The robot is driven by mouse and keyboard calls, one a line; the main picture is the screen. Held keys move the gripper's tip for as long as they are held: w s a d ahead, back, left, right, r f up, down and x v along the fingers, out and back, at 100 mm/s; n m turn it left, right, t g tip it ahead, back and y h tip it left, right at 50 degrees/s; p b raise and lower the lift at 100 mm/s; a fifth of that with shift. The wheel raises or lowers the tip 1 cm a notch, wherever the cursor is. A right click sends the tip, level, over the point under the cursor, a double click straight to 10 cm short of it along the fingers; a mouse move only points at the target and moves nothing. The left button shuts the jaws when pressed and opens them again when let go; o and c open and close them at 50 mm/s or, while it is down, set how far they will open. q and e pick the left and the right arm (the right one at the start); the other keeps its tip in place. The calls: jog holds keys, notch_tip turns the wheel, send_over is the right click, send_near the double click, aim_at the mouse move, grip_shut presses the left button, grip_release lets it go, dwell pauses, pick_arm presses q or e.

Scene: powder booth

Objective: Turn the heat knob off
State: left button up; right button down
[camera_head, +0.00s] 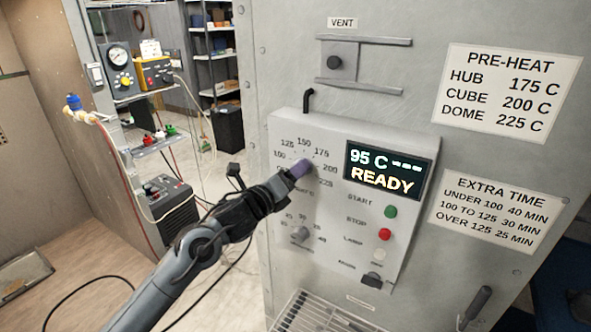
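The heat knob sits in the upper left dial of the light grey control panel (335,131), ringed by numbers from 100 to 225. The display (388,171) reads "95 C ---" and "READY". My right gripper is not in view.
Below the dial is a second grey knob (300,234). Right of it are a green start button (390,211), a red stop button (385,234) and a lamp button (381,254). A wire rack (318,316) juts out below the panel. A sliding vent knob (334,62) is above.

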pick_arm(q)
jog(key=shift+x, duration=0.95)
jog(key=c, duration=1.1)
jog(key=shift+o, duration=0.2)
jog(key=shift+n, duration=0.3)
jog(key=shift+f+n+t+y+p, duration=0.2)
jog(key=shift+n+p, duration=2.15)
jog(key=shift+n, duration=3.6)
jog(key=shift+r+n+t+y+p, duration=0.2)
jog(key=shift+n+p, duration=2.1)
jog(key=shift+n, duration=3.65)
jog(key=shift+f+n, duration=0.15)
jog(key=shift+n, duration=0.15)
